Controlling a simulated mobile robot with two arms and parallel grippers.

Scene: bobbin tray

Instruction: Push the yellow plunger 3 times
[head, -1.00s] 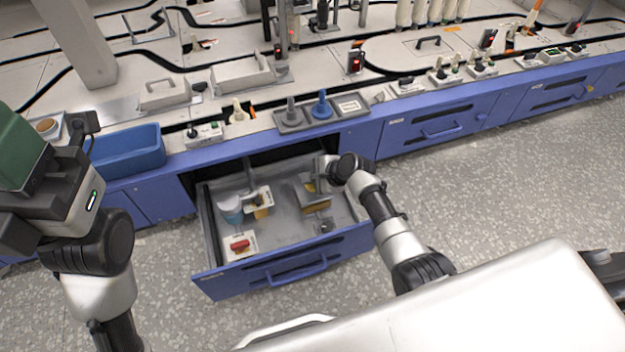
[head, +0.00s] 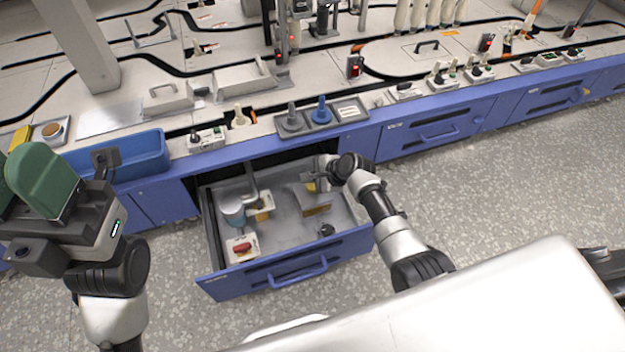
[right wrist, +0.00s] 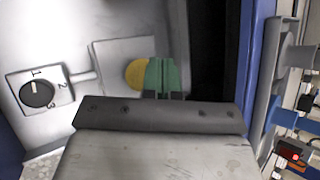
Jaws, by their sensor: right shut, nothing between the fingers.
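The yellow plunger (right wrist: 137,75) shows in the right wrist view as a round yellow disc on a pale plate, its right side hidden by my green fingertips. My right gripper (right wrist: 162,78) is shut and empty, its tips over or against the plunger's edge; I cannot tell whether they touch. In the head view my right arm reaches into the open drawer (head: 290,278), and a bit of yellow (head: 310,187) shows by the gripper. My left gripper (head: 45,180), with green fingers, is raised at the left, away from the drawer; its opening is unclear.
A dial marked 1, 2, 3 (right wrist: 38,93) sits left of the plunger. The drawer also holds a light-blue-and-white cup-like thing (head: 232,210) and a red switch (head: 242,247).

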